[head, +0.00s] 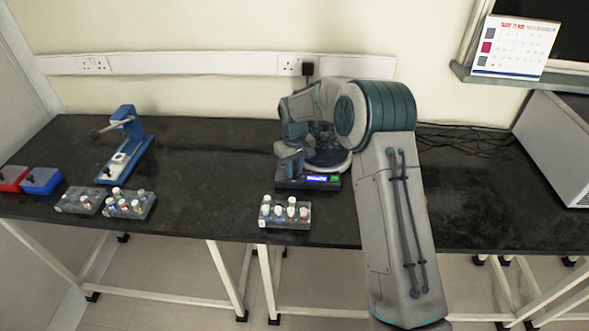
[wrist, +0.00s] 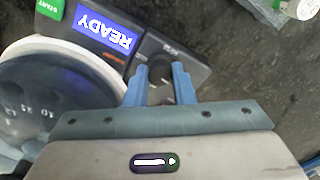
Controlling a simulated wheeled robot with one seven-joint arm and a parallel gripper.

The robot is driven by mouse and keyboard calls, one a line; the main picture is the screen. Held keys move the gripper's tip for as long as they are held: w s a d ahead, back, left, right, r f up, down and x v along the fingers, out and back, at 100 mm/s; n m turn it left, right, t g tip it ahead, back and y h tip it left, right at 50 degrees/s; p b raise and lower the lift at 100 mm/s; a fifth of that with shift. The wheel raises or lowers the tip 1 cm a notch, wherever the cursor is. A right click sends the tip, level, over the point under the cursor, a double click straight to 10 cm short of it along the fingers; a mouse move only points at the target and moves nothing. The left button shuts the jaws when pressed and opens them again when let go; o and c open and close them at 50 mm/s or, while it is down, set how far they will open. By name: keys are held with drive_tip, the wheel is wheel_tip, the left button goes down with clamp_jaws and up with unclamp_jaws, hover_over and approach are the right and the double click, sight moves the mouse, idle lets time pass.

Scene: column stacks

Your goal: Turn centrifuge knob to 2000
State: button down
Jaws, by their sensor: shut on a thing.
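The centrifuge (head: 336,182) stands on the black bench in the head view, mostly hidden behind my arm. In the wrist view its round lid (wrist: 30,110) is at the left, with a blue display (wrist: 104,30) reading READY and a green START button (wrist: 48,8). The centrifuge knob (wrist: 160,68) is a small dark knob on the front panel. My gripper (wrist: 161,82) is shut on this knob, with one blue finger on either side. The knob's scale is mostly hidden, and I cannot read its setting. In the head view my gripper (head: 289,160) is at the centrifuge's left front.
A tube rack (head: 285,213) stands in front of the centrifuge near the bench edge. Two more racks (head: 130,204), a blue press-like device (head: 127,135) and red and blue boxes (head: 41,181) are at the left. A grey appliance (head: 560,140) is at the right.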

sight(294, 170)
drive_tip(key=shift+r+n, duration=0.1)
drive_tip(key=shift+n, duration=0.8)
drive_tip(key=shift+a, duration=0.1)
drive_tip(key=c, duration=1.2)
unclamp_jaws()
drive_tip(key=shift+c, duration=0.2)
wheel_tip(294, 170, up, 14)
drive_tip(key=b, duration=0.1)
